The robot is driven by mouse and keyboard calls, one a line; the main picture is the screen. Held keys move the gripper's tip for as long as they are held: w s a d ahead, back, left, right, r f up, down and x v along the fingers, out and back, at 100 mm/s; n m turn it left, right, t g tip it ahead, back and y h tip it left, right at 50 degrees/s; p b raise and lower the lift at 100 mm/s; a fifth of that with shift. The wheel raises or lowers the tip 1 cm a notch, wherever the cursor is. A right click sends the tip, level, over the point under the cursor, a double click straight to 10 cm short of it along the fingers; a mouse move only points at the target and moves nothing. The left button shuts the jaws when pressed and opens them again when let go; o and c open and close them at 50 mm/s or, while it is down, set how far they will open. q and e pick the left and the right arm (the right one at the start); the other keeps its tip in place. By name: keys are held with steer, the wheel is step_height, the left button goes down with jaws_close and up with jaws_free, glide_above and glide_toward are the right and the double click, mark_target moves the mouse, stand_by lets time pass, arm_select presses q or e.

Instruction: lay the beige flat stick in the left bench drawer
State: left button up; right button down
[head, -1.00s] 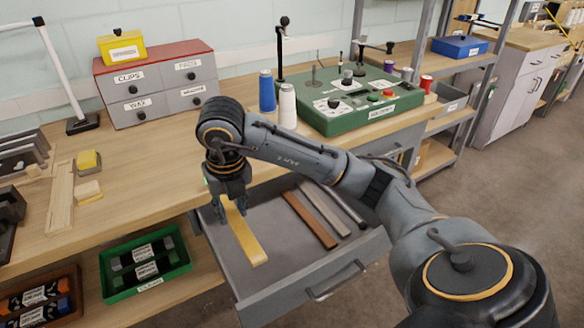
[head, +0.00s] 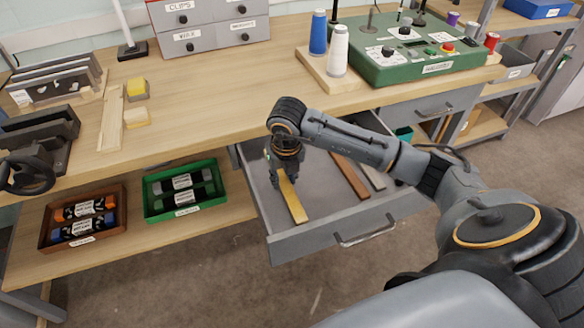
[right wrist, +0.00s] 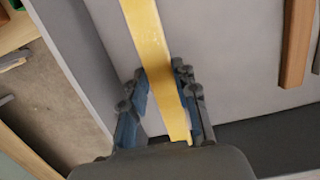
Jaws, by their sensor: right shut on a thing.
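The left bench drawer (head: 325,236) is pulled open below the bench top. The beige flat stick (head: 293,201) is inside its outline, near the left wall and pointing toward the front. My right gripper (head: 287,182) reaches down into the drawer, shut on the stick's far part. In the right wrist view the stick (right wrist: 150,45) runs between the two fingers over the grey drawer floor (right wrist: 225,60). I cannot tell whether the stick touches the floor. My left gripper is not in view.
A brown stick (head: 350,176) and a grey stick (head: 373,178) lie in the drawer, right of the beige one. A green tray (head: 186,210) and a brown tray (head: 84,240) stand on the lower shelf. A green control box (head: 430,62) and spools stand on the bench.

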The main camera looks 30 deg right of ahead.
steer(key=d, duration=0.1)
steer(key=w+d, duration=0.1)
steer(key=d, duration=0.1)
steer(key=shift+w+d+r, duration=0.1)
steer(key=shift+w+d, duration=0.05)
steer(key=shift+w, duration=0.25)
steer(key=shift+d+f+p, duration=0.2)
steer(key=shift+f+p, duration=0.2)
steer(key=shift+f, duration=0.2)
steer(key=shift+f+b, duration=0.6)
steer(key=shift+f, duration=0.1)
steer(key=c, duration=1)
jaws_free()
steer(key=shift+r, duration=0.1)
steer(key=r, duration=0.4)
steer(key=s+r, duration=0.1)
steer(key=r, duration=0.3)
steer(key=r+p, duration=0.1)
steer(key=r, duration=0.4)
steer(key=shift+s+a, duration=0.25)
steer(key=shift+s, duration=0.05)
